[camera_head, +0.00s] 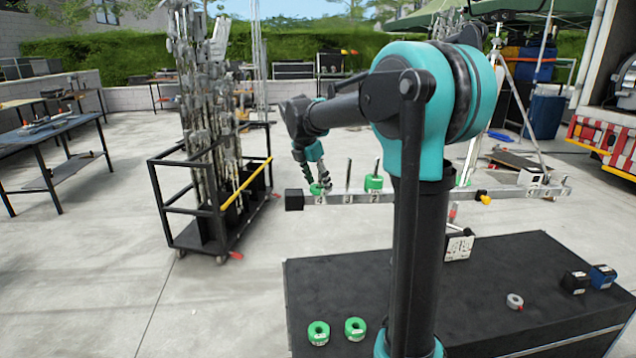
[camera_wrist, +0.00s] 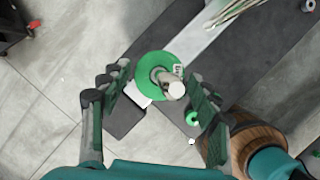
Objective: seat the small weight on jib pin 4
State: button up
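A green ring weight (camera_head: 318,188) sits around pin 4 at the left end of the grey jib bar (camera_head: 420,193). In the wrist view the same green weight (camera_wrist: 150,68) surrounds the pin (camera_wrist: 171,86), whose top sticks up through its hole. My gripper (camera_head: 314,168) is directly above this end of the jib. In the wrist view its fingers (camera_wrist: 160,82) stand apart on both sides of the weight, with small gaps showing. Whether the weight rests fully down on the bar is hard to tell. Pin 3 (camera_head: 348,173) is bare. Pin 2 carries another green weight (camera_head: 374,183).
Two green weights (camera_head: 318,333) (camera_head: 355,328) and a grey ring (camera_head: 515,301) lie on the black table (camera_head: 460,300). Dark and blue blocks (camera_head: 602,276) stand at its right. A black block (camera_head: 294,199) caps the jib's left end. A cart of metal stands (camera_head: 215,215) is further left.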

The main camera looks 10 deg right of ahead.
jog(key=shift+o, duration=0.9)
jog(key=shift+r, duration=0.1)
jog(key=v, duration=1.1)
jog(key=shift+s+r, duration=0.15)
jog(key=shift+r, duration=0.25)
jog(key=shift+a, duration=0.15)
